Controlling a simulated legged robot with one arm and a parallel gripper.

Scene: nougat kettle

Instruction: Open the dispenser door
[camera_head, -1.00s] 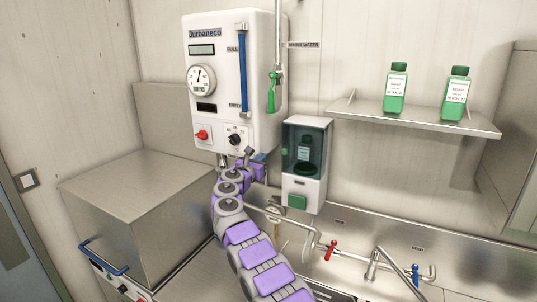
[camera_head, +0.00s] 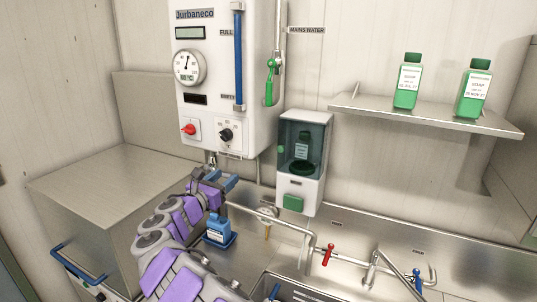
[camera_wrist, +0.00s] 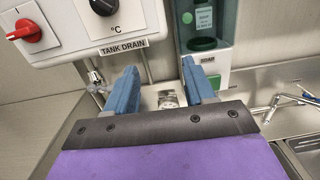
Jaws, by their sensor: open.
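The soap dispenser (camera_head: 310,190) is a white wall box with a dark, see-through door (camera_head: 318,140). The door looks shut, and a bottle (camera_head: 303,146) shows dimly behind it. A small green knob (camera_head: 281,150) sits at the door's left edge. A green button (camera_head: 293,204) is below. My gripper (camera_head: 229,183) is open and empty, left of the dispenser and a little below its door, apart from it. In the wrist view the gripper (camera_wrist: 160,72) has blue fingers spread wide, with the dispenser (camera_wrist: 221,62) beyond the right finger.
The white Jurbaneco kettle unit (camera_head: 220,80) hangs above and left of my gripper. Two green soap bottles (camera_head: 407,80) (camera_head: 474,88) stand on a shelf (camera_head: 430,118). A blue bottle (camera_head: 218,228) stands below my gripper. Taps with a red handle (camera_head: 328,254) and blue handle (camera_head: 417,278) are at lower right.

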